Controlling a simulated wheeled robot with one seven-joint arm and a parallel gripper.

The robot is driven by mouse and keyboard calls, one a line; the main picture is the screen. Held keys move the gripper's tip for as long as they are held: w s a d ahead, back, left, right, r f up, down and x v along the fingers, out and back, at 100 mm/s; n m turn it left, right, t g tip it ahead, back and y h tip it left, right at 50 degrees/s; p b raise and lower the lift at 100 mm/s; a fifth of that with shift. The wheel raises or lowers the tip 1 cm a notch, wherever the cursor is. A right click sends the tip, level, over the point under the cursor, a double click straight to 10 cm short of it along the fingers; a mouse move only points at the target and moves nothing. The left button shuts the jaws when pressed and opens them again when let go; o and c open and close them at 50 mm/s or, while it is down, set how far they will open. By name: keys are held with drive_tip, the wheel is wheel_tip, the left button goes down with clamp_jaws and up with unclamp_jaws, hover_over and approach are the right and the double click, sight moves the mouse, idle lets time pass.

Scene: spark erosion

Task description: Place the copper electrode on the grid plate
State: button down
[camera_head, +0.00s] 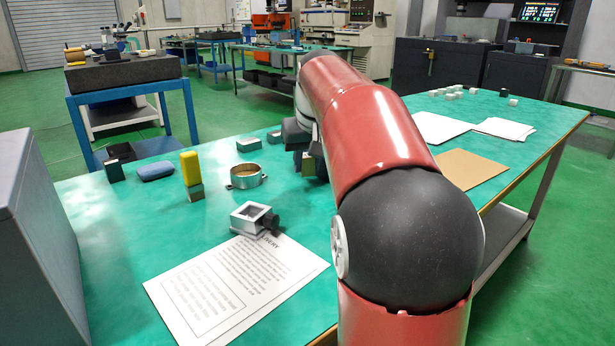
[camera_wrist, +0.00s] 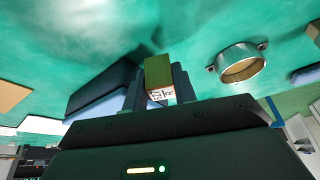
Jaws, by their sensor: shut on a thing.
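My gripper (camera_wrist: 153,88) is shut on an olive-brown block with a pale, pinkish end bearing dark marks. I take it to be the copper electrode (camera_wrist: 158,70), though its colour is not clearly copper. The block (camera_head: 308,166) also shows in the head view, partly hidden by my arm, at the far middle of the green table. I cannot tell if it touches the table. A dark flat-sided slab (camera_wrist: 103,88) lies just left of the fingers in the wrist view. It may be the grid plate, but no grid shows. My arm hides this area in the head view.
A metal ring with ears (camera_head: 246,177) stands left of my gripper. A metal frame with a knob (camera_head: 250,217) sits by a printed sheet (camera_head: 235,285). Bare table lies between them.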

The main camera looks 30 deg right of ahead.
sight(309, 168)
drive_tip(key=shift+f, duration=1.55)
drive_tip(key=shift+f+b, duration=0.15)
drive_tip(key=shift+b, duration=0.15)
drive_tip(key=c, duration=1.1)
unclamp_jaws()
